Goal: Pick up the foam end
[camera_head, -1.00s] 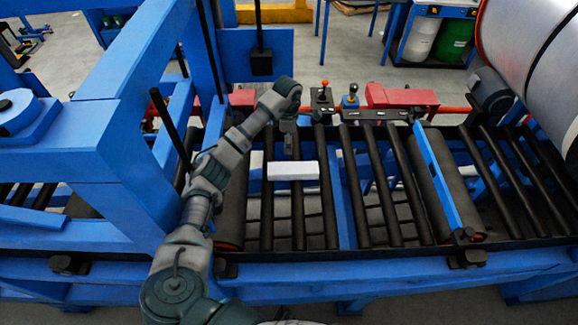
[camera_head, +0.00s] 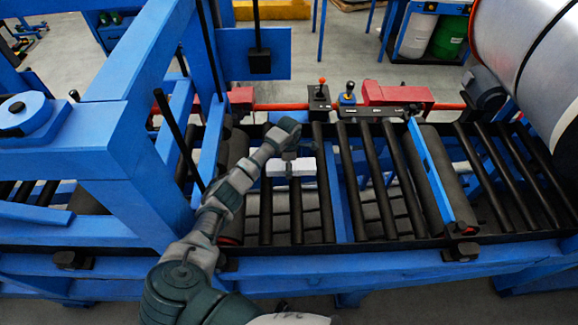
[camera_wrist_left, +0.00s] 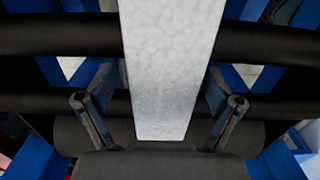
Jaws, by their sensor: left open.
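The foam end is a white block (camera_head: 305,168) lying across the black rollers in the head view. My left gripper (camera_head: 291,165) is down over its middle and hides part of it. In the left wrist view the foam end (camera_wrist_left: 165,65) runs as a pale mottled bar from the top edge down between the fingers. My left gripper (camera_wrist_left: 160,100) is open, with one finger on each side of the bar and a visible gap on both sides. My right gripper is in neither view.
The black rollers (camera_head: 385,190) sit in a blue frame, with free room right of the foam. A tall blue frame (camera_head: 135,130) stands left of my arm. Joystick controls (camera_head: 347,98) and a red housing (camera_head: 395,94) are behind. A large white roll (camera_head: 525,50) is at far right.

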